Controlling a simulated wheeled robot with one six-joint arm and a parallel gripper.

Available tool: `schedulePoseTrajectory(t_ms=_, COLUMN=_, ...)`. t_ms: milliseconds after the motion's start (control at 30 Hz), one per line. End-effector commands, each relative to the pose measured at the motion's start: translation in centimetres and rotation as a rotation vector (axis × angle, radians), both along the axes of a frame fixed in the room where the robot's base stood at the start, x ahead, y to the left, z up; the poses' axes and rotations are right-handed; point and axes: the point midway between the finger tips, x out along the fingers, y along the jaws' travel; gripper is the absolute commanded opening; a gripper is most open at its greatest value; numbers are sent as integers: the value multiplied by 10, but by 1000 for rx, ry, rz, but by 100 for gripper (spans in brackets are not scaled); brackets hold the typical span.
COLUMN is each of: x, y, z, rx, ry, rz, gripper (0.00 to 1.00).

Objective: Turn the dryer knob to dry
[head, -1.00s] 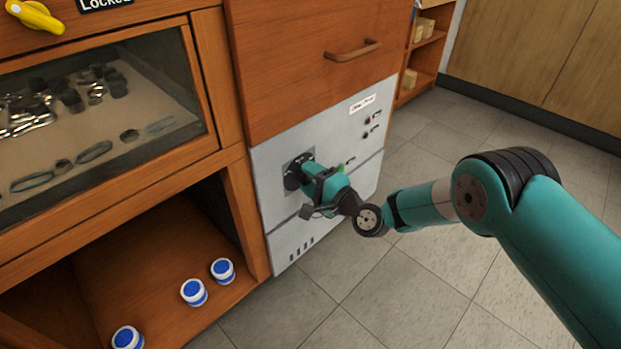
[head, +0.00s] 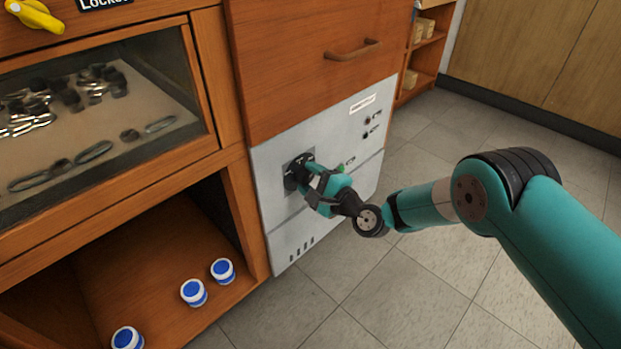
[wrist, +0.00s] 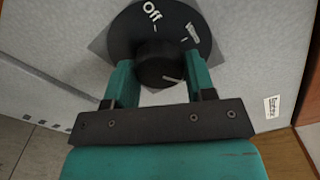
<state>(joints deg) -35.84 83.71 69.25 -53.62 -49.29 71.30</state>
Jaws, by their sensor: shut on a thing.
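The dryer knob (wrist: 158,64) is a black round knob on a dark dial (wrist: 206,30) on the front of the white dryer unit (head: 330,140). The dial is marked "Off", and another label beside it is too tilted to read. A pale pointer line on the knob shows at its lower right in the wrist view, away from "Off". My gripper (wrist: 160,85) has one teal finger on each side of the knob and is shut on it. In the head view my gripper (head: 308,182) is at the dial (head: 298,168) and partly hides the knob.
A wooden drawer (head: 320,60) with a handle is above the unit. An open wooden shelf (head: 150,270) at lower left holds several blue-lidded jars (head: 193,292). A glass-fronted case (head: 100,120) and a yellow handle (head: 35,14) are at left. Tiled floor (head: 430,290) is clear at right.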

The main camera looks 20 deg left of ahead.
Motion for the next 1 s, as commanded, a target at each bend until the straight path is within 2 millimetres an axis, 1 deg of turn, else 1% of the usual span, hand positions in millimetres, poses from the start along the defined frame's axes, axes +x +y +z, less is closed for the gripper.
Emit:
schedulePoseTrajectory(t_ms=167, x=-1, y=0, z=-1, rx=0, ry=5, rz=2, gripper=26)
schedulePoseTrajectory(t_ms=200, x=-1, y=0, z=-1, rx=0, ry=5, rz=2, gripper=59)
schedulePoseTrajectory(t_ms=267, x=-1, y=0, z=-1, rx=-1, ry=5, rz=2, gripper=73)
schedulePoseTrajectory(t_ms=300, x=-1, y=0, z=-1, rx=0, ry=4, rz=2, gripper=76)
schedulePoseTrajectory(t_ms=533, x=0, y=0, z=0, rx=0, ry=2, rz=0, gripper=76)
schedulePoseTrajectory(t_ms=667, x=-3, y=-7, z=0, rx=-2, ry=3, rz=0, gripper=76)
schedulePoseTrajectory(t_ms=767, x=-8, y=-22, z=1, rx=-3, ry=7, rz=-1, gripper=76)
schedulePoseTrajectory(t_ms=867, x=-16, y=-43, z=2, rx=-4, ry=10, rz=-3, gripper=76)
schedulePoseTrajectory(t_ms=1000, x=-31, y=-77, z=2, rx=-4, ry=13, rz=-3, gripper=76)
